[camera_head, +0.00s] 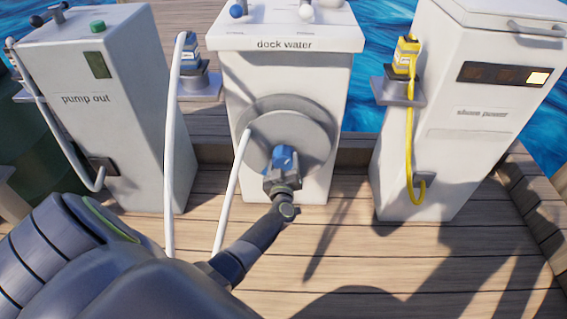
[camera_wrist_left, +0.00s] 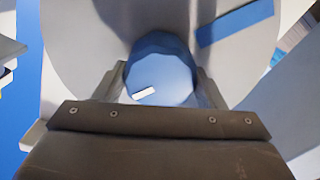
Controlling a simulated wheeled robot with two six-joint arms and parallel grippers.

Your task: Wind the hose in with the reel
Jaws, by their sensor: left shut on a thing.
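The hose reel (camera_head: 310,130) is a grey disc on the front of the white "dock water" cabinet (camera_head: 240,85). It also fills much of the left wrist view (camera_wrist_left: 85,60). A blue crank knob (camera_head: 283,157) sticks out from the reel, low of its centre. My left gripper (camera_head: 284,172) is shut on this knob; in the left wrist view the faceted blue knob (camera_wrist_left: 160,72) sits between the two fingers. A white hose (camera_head: 232,190) hangs from the reel's left side to the deck. My right gripper is not in view.
A "pump out" cabinet (camera_head: 125,130) stands on the left and a "shore power" cabinet (camera_head: 470,140) with a yellow cable (camera_head: 409,150) on the right. Another white hose (camera_head: 170,150) hangs left of the reel. Planked deck (camera_head: 350,245) lies clear in front. Blue water shows behind.

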